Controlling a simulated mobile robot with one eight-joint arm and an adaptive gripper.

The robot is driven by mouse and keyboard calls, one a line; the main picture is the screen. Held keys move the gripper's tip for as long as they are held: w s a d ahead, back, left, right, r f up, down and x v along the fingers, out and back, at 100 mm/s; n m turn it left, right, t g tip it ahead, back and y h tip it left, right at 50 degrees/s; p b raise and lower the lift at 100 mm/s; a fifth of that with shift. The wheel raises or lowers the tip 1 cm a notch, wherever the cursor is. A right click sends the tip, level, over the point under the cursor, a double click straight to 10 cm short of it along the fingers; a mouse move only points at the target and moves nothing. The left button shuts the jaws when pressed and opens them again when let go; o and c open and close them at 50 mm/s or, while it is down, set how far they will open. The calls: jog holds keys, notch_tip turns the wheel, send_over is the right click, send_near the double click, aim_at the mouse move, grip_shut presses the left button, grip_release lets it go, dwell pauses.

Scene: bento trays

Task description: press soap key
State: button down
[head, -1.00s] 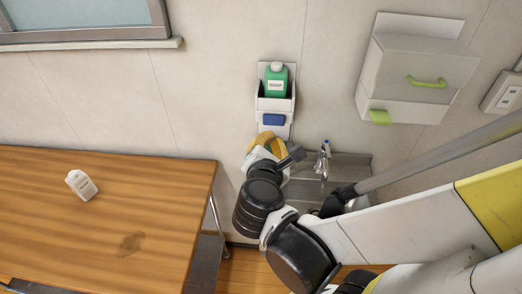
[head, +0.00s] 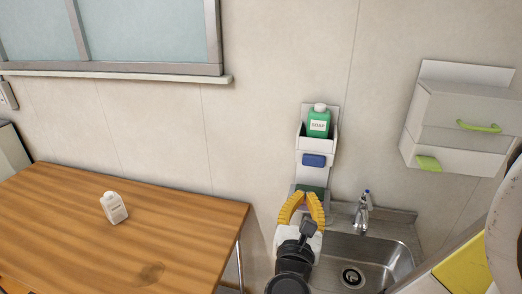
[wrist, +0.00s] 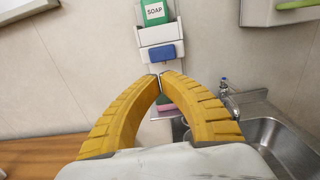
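The soap dispenser (head: 304,142) is a white wall holder with a green bottle (head: 319,123) labelled SOAP standing in it. Its blue key (head: 314,160) is on the front below the bottle; it also shows in the wrist view (wrist: 166,53). My gripper (head: 304,194) has yellow ribbed fingers and sits below the key, in front of the lower part of the holder. In the wrist view the fingertips (wrist: 160,75) meet with nothing between them, just below the key in the picture. I see no contact with the key.
A steel sink (head: 375,257) with a tap (head: 363,212) is at the right. A white wall box (head: 465,121) with a green handle hangs above it. Green and pink items sit behind my fingers.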

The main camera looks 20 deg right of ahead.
aim_at(310, 164)
jog(key=b+x, duration=0.2)
jog(key=x, duration=1)
jog(key=shift+d+f, duration=0.1)
jog(key=shift+w+d, duration=0.2)
jog(key=shift+w, duration=0.2)
jog(key=shift+x, duration=1.15)
